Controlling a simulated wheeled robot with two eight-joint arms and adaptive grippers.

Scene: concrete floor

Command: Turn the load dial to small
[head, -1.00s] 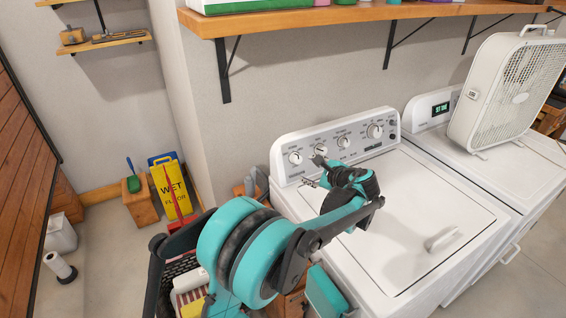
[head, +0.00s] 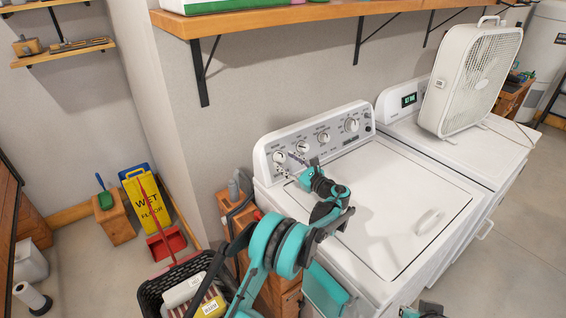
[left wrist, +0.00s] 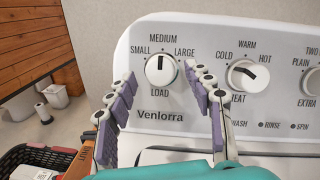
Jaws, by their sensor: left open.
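The load dial (left wrist: 160,69) is a round white knob on the washer panel. Its dark mark points up toward MEDIUM, with SMALL to the upper left and LARGE to the upper right. In the head view the load dial (head: 280,157) is the leftmost knob. My left gripper (left wrist: 160,74) is open, with one finger to the left of the dial and one to the right, and nothing between them but the view of the knob. In the head view my left gripper (head: 290,167) is close to the panel. A dark and teal part of my right arm shows at the bottom edge.
The temperature dial (left wrist: 248,76) is just right of the right finger. A white fan (head: 465,80) stands on the neighbouring machine. A wooden shelf (head: 300,18) runs above. A dark basket (head: 150,295) and a wet floor sign (head: 146,207) are at the left.

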